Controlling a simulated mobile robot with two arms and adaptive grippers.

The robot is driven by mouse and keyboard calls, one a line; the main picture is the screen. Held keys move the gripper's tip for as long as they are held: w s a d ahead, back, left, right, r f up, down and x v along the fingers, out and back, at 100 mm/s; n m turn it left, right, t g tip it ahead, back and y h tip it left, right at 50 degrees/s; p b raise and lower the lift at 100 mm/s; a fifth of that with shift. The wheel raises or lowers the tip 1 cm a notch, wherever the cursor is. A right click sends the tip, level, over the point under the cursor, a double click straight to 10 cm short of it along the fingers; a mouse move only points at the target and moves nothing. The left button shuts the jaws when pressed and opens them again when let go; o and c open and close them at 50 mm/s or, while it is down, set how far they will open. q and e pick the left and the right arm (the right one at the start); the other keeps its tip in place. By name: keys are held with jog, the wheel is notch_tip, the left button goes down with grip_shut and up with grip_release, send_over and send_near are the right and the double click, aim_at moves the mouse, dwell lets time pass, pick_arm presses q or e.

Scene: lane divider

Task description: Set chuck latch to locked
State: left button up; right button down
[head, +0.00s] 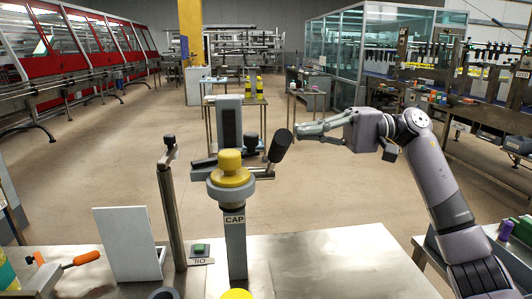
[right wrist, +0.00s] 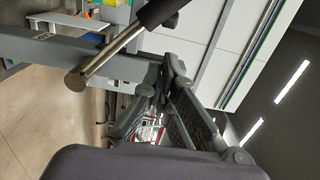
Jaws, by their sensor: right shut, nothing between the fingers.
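A lever with a thick black grip (head: 280,146) leans up to the right from the grey fixture behind the yellow-capped post. I take it for the chuck latch, but no label on it can be read. In the right wrist view its black grip (right wrist: 158,12) and bare metal rod (right wrist: 112,52) cross the top left. My right gripper (head: 298,133) is shut and empty, just right of the grip in the head view. Its fingers (right wrist: 160,88) show closed in the wrist view; whether they touch the lever cannot be told. My left gripper is out of view.
A post with a yellow knob (head: 231,168), labelled CAP, stands in front of the lever. Left of it are an upright rod with a black top (head: 169,190), a green button (head: 200,249), a white panel (head: 128,243) and an orange-handled tool (head: 85,259). The metal table's right side (head: 340,265) is clear.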

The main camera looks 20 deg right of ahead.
jog(key=w+a+p, duration=0.1)
jog(key=a+p, duration=0.2)
jog(key=a, duration=0.6)
jog(key=shift+w+a, duration=0.3)
jog(key=shift+a, duration=0.1)
jog(key=b, duration=0.1)
jog(key=s+b, duration=0.1)
jog(key=b, duration=0.1)
jog(key=shift+s+d, duration=0.25)
jog(key=shift+d, duration=0.1)
